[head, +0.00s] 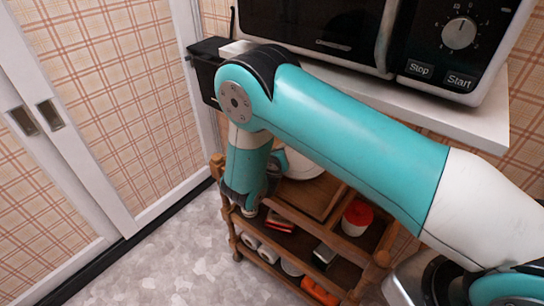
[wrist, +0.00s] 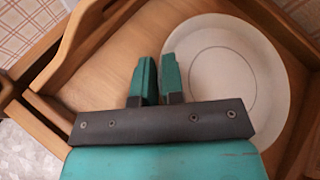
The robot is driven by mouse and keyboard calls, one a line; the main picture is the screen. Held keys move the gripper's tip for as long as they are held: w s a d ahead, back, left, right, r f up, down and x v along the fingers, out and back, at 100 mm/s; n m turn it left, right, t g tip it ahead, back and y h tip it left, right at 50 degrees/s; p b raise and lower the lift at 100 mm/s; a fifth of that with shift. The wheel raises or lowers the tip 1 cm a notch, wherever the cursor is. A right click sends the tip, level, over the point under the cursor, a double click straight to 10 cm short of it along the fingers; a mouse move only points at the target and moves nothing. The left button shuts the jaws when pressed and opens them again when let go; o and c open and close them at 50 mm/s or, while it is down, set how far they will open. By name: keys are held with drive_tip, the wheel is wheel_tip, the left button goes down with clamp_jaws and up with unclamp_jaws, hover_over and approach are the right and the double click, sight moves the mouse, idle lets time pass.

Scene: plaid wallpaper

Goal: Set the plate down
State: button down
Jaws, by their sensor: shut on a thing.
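The plate (wrist: 225,85) is white and round with a thin ring line, seen in the wrist view at right of centre. Its left rim lies between the two fingers of my gripper (wrist: 158,80), which is shut on it. The plate appears level, over the wooden top of the cart (wrist: 110,60); I cannot tell whether it touches the wood. In the head view the plate (head: 302,164) shows only in part behind my arm, and my fingers are mostly hidden there.
A red-lidded jar (head: 356,214) stands on the cart to the right of the plate. Several items lie on the lower shelves. A white shelf (head: 470,118) with a microwave (head: 440,50) overhangs behind. White-framed doors (head: 85,120) stand at left.

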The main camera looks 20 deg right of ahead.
drive_tip(key=shift+f, duration=0.15)
drive_tip(key=c, duration=1.2)
unclamp_jaws()
drive_tip(key=shift+a+r, duration=0.1)
drive_tip(key=shift+r, duration=0.15)
drive_tip(key=v, duration=1.2)
drive_tip(key=shift+f+p, duration=0.1)
drive_tip(key=shift+p, duration=0.3)
